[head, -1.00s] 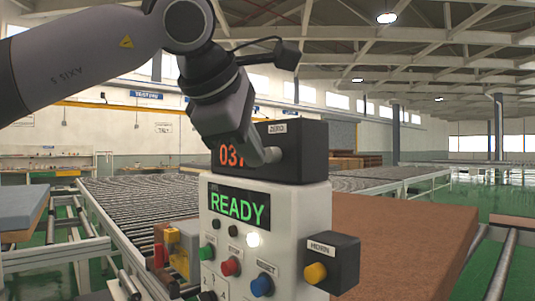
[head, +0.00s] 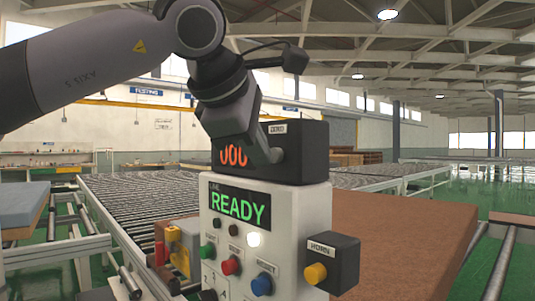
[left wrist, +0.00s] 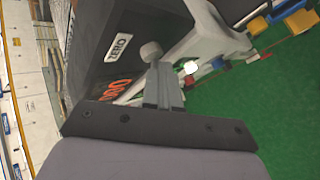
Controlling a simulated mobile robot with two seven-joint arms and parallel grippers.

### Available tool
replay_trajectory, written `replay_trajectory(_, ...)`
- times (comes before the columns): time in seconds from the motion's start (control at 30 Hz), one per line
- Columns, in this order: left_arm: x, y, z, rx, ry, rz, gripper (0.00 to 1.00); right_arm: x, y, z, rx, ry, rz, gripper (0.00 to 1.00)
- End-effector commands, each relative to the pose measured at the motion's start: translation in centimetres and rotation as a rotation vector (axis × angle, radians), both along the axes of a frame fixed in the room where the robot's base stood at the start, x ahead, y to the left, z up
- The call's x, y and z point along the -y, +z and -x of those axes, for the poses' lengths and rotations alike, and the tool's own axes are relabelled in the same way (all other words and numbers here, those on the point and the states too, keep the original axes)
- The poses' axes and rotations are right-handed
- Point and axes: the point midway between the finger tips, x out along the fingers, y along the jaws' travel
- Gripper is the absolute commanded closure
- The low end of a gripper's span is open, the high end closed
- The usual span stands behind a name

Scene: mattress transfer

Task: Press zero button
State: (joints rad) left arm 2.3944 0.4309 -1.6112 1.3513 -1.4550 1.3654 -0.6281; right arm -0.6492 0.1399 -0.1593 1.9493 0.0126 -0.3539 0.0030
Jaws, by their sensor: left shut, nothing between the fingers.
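The black display box (head: 305,150) with a ZERO label (head: 277,128) sits on top of the white control panel. Its orange digits (head: 233,156) are partly covered by my gripper and look like zeros. My left gripper (head: 272,154) is shut and empty in front of the box, below the label. In the left wrist view, the closed fingers (left wrist: 158,72) point at a round grey zero button (left wrist: 150,52) beside the ZERO label (left wrist: 118,47). The fingertips overlap or nearly meet the button; I cannot tell whether they touch. My right gripper is out of view.
The white panel (head: 219,225) shows a green READY screen (head: 239,205), with green, red and blue buttons below. A dark HORN box (head: 335,258) with a yellow button juts out at the right. Roller conveyors (head: 150,205) and a brown slab (head: 400,215) lie behind.

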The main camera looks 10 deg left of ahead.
Motion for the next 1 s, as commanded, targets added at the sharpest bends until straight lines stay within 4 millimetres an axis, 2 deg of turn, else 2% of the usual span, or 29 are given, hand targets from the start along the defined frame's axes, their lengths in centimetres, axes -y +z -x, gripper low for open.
replay_trajectory(0.53, 0.2, -0.1, -0.1, 0.0, -0.002, 0.001, 1.0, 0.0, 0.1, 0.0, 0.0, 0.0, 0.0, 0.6)
replay_trajectory(1.0, -1.3, -0.1, 1.7, 0.002, -0.001, 0.002, 1.0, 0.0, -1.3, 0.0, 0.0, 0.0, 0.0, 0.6)
